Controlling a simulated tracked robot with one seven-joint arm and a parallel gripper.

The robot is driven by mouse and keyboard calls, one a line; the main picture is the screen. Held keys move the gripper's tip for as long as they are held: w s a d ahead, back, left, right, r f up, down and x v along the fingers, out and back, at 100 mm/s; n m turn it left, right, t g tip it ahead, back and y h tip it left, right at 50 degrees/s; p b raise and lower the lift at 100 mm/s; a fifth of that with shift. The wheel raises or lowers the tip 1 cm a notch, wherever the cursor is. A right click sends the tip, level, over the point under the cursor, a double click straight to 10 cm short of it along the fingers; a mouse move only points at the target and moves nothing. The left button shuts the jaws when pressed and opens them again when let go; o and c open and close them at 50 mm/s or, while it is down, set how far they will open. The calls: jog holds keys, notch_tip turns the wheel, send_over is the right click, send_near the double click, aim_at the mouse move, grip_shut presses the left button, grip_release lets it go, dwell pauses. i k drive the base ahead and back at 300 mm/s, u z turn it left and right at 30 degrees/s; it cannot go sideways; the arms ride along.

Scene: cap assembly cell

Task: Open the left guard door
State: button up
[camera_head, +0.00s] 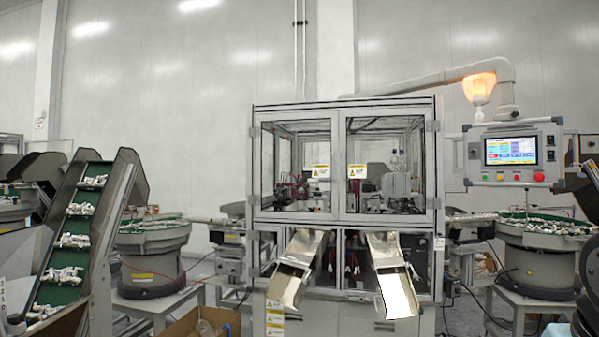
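The left guard door (297,155) is a clear pane in a grey metal frame on the front of the enclosed machine (345,108). It looks closed, flush beside the right guard door (388,155). Mechanisms show through the pane. My gripper is not in view.
Two metal chutes stick out below the doors, one on the left (297,270) and one on the right (390,275). A control panel (512,153) hangs at right. An inclined conveyor (72,240) and a feeder bowl (152,240) stand at left. An open cardboard box (205,320) lies in front.

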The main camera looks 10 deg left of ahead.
aim_at(318, 170)
jog(key=u, duration=0.45)
jog(key=i, duration=2.5)
jog(key=z, duration=0.4)
